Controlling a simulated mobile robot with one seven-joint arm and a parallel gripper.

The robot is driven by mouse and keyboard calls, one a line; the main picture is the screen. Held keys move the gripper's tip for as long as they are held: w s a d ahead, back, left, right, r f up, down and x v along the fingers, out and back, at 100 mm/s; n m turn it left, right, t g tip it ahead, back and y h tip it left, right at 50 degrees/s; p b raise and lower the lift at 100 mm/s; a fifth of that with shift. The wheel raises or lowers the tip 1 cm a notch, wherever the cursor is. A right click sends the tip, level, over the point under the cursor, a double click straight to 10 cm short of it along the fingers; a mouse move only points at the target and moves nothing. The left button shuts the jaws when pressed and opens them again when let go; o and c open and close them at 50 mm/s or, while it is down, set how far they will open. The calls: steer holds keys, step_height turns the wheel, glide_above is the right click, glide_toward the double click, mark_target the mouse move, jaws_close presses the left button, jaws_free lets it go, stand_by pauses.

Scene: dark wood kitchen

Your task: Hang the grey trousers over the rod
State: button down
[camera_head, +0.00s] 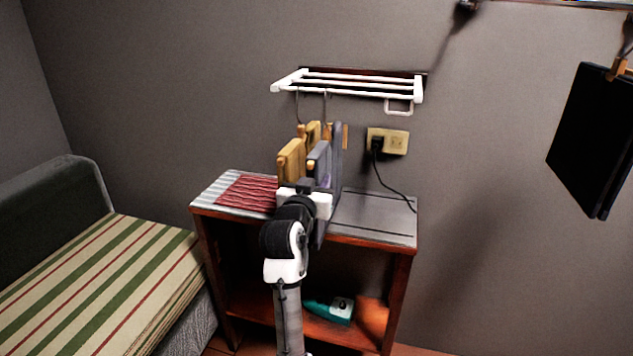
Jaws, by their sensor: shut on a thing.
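The grey trousers (336,155) appear as a narrow, upright grey-purple fold in front of the wall, below the white rack. Part of them seems to hang down just right of my gripper (308,187). My gripper is shut on them at the near side, above the small cabinet; its white hand hides the fingertips. The white wall rack (349,82) has several parallel rods and is higher than my gripper. The trousers' upper end is below the rods, and I cannot tell whether any part touches the rack.
Yellowish hanging pieces (291,160) are close left of the trousers, under thin hooks. The wooden cabinet (400,235) bears a red striped cloth (248,191). A socket (389,141) with a cable is at right. A black hanging item (590,140) is far right; a striped sofa (90,275) is left.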

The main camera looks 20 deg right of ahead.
steer(key=shift+r, duration=0.1)
steer(key=c, duration=1.1)
jaws_free()
steer(key=shift+o, duration=0.3)
